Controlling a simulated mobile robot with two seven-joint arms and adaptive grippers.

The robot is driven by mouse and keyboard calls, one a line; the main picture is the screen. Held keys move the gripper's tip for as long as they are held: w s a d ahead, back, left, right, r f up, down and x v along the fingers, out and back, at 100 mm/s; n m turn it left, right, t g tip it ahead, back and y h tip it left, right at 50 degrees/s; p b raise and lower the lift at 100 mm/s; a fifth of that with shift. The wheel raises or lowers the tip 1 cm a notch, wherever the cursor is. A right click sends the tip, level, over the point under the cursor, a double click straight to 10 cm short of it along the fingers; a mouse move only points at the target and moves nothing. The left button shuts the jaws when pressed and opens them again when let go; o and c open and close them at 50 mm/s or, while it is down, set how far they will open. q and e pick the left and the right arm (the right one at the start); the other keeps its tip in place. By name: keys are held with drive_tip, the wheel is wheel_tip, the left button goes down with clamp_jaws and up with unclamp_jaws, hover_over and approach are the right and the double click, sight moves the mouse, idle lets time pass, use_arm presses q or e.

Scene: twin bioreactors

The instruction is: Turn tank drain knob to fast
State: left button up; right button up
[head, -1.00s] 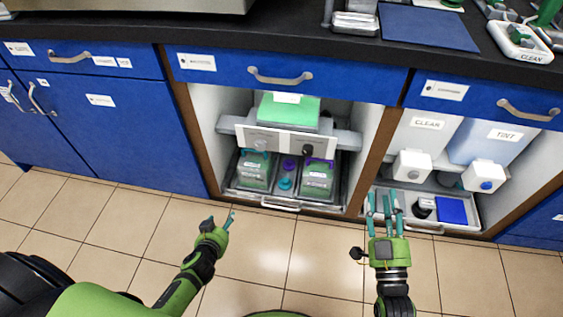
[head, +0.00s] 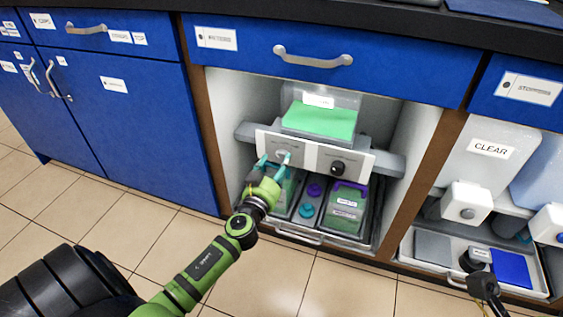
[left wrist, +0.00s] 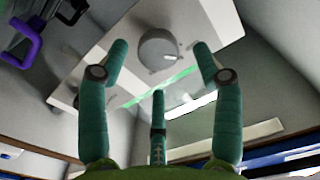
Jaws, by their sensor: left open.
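The tank's white control panel (head: 309,157) has a black knob (head: 338,168) on its right and a grey knob on its left. The grey knob is mostly behind my left gripper (head: 274,160) in the head view. In the left wrist view the grey knob (left wrist: 158,46) shows a pale pointer mark toward the lower right. My left gripper's fingers (left wrist: 159,62) are open around its sides, with gaps visible, not closed on it. The green tank (head: 319,119) sits above the panel.
Below the panel, a tray (head: 293,236) holds green containers (head: 345,212) and purple and teal caps. Cabinet walls flank this bay. Another bay at right has a clear tank (head: 488,150) over a tray with a blue block (head: 510,268).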

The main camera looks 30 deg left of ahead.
sight(282, 157)
use_arm(q)
drive_tip(key=shift+x, duration=1.3)
drive_tip(key=c, duration=1.1)
drive_tip(key=shift+c, duration=0.2)
